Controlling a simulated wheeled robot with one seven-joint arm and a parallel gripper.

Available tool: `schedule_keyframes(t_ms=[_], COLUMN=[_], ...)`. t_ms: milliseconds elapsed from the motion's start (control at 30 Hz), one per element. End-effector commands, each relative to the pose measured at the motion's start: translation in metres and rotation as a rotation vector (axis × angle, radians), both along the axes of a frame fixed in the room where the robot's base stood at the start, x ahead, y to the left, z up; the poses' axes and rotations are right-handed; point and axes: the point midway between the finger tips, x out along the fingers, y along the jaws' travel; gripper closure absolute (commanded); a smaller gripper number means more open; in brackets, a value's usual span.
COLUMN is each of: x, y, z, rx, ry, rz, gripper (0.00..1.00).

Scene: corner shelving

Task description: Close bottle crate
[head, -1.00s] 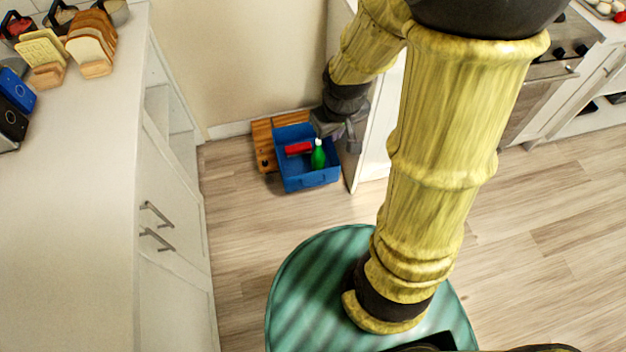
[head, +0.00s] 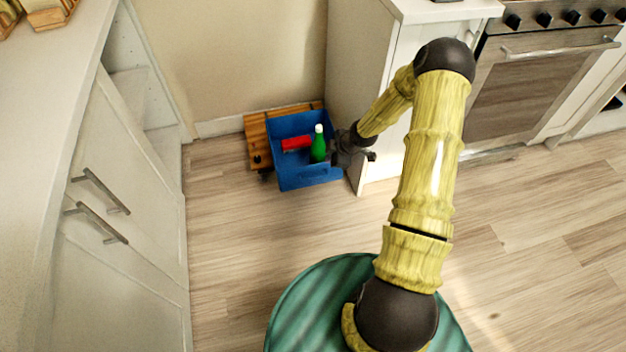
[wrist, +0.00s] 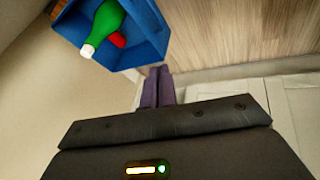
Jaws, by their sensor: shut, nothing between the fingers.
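The blue bottle crate (head: 305,180) stands pulled out from a low wooden unit (head: 257,140) on the floor in the corner. A green bottle with a white cap (head: 318,147) and a red item (head: 297,143) are in it. In the wrist view the crate (wrist: 146,22) is at the top left, with the green bottle (wrist: 107,22) and part of the red item (wrist: 118,40). My gripper (head: 338,157) is at the crate's right side in the head view. Its fingers (wrist: 157,70) are shut and empty near the crate's edge. I cannot tell whether they touch it.
A white cabinet (head: 360,110) stands close to the right of the crate, beside my arm. White cabinets with handles (head: 98,190) line the left. An oven (head: 520,90) is at the right. The wood floor (head: 235,220) in front is clear.

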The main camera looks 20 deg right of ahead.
Motion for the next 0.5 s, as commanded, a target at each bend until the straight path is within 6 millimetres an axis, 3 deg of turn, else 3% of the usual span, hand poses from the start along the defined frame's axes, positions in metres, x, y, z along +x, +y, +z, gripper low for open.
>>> schedule_keyframes(t_ms=[33, 100, 200, 300, 500], x=[0.003, 0.008, 0.014, 0.017, 0.017], y=[-0.002, -0.004, -0.006, -0.006, -0.006], z=[-0.043, -0.072, -0.099, -0.110, -0.110], rx=[0.016, 0.029, 0.041, 0.045, 0.045], ry=[-0.025, -0.067, -0.117, -0.148, -0.156], rz=[0.028, 0.073, 0.118, 0.142, 0.150], gripper=[1.00, 1.00, 1.00, 1.00, 1.00])
